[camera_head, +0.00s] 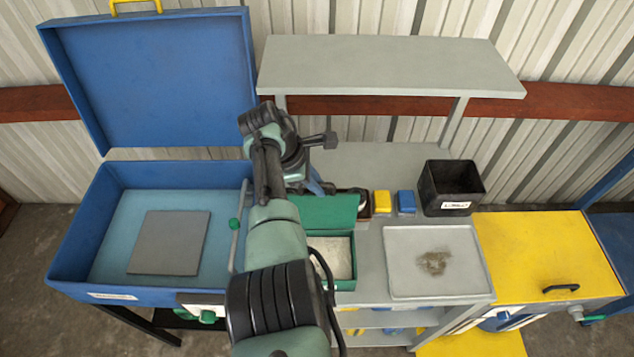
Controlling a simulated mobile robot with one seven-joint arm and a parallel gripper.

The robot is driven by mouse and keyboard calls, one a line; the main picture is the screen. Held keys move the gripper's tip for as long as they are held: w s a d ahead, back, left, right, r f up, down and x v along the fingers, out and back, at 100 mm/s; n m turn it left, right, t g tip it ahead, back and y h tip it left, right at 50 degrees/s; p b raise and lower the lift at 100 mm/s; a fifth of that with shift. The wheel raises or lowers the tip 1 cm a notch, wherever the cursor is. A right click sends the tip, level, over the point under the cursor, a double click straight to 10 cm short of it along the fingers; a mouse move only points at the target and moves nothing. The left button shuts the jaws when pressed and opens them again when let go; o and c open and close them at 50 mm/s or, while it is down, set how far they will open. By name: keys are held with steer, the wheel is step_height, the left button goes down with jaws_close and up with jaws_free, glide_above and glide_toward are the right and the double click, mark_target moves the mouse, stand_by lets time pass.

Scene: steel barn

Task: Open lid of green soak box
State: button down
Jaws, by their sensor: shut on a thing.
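The green soak box (349,284) stands on the grey bench, just right of my arm. Its green lid (330,212) is raised at the back, and the pale inside of the box shows in front of it. My arm covers the left part of the box and lid. My gripper (318,186) is at the lid's upper edge, shut on the lid. The fingertips are mostly hidden behind my wrist, so the exact contact is unclear.
Left is a large blue box (75,245) with its lid (150,80) up and a grey slab (170,242) inside. Right are yellow (382,202) and blue (406,202) blocks, a black bin (453,186) and a pale tray (410,280). A grey shelf (390,65) overhangs behind.

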steer(key=c, duration=0.9)
jaws_free()
steer(key=b+v, duration=0.1)
steer(key=v, duration=1.2)
